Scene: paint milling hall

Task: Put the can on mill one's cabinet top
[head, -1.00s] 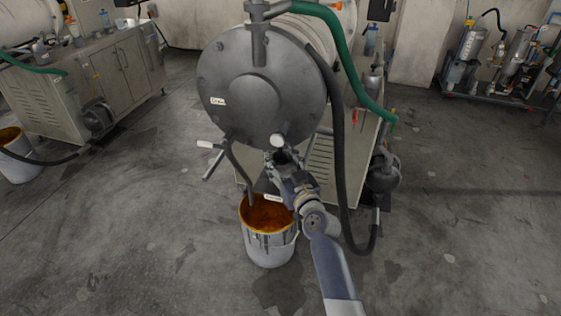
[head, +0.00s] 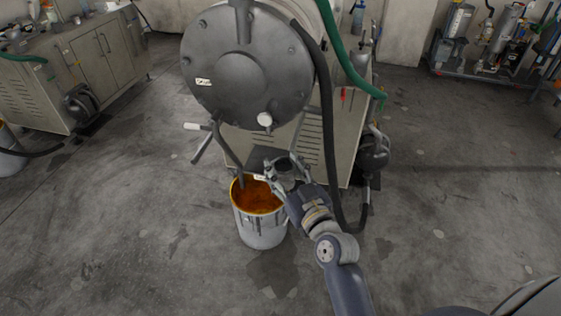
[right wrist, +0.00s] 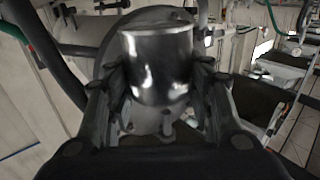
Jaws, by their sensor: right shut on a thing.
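My right gripper (head: 283,172) is shut on a small shiny metal can (right wrist: 158,62). The can stands between both fingers in the right wrist view, and its dark round top (head: 284,163) shows in the head view. The gripper holds it just below and in front of a big grey mill drum (head: 245,70), above and right of a bucket. A beige cabinet (head: 340,140) stands under that drum; its top is mostly hidden. Another beige cabinet (head: 105,62) stands at the left, with small items on its top. I cannot read which mill is which. My left gripper is not in view.
A white bucket (head: 262,232) of orange-brown paint stands on the floor below the drum. A black hose (head: 328,130) and a green hose (head: 350,70) hang at the mill's right. A cart with equipment (head: 480,70) stands at the back right.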

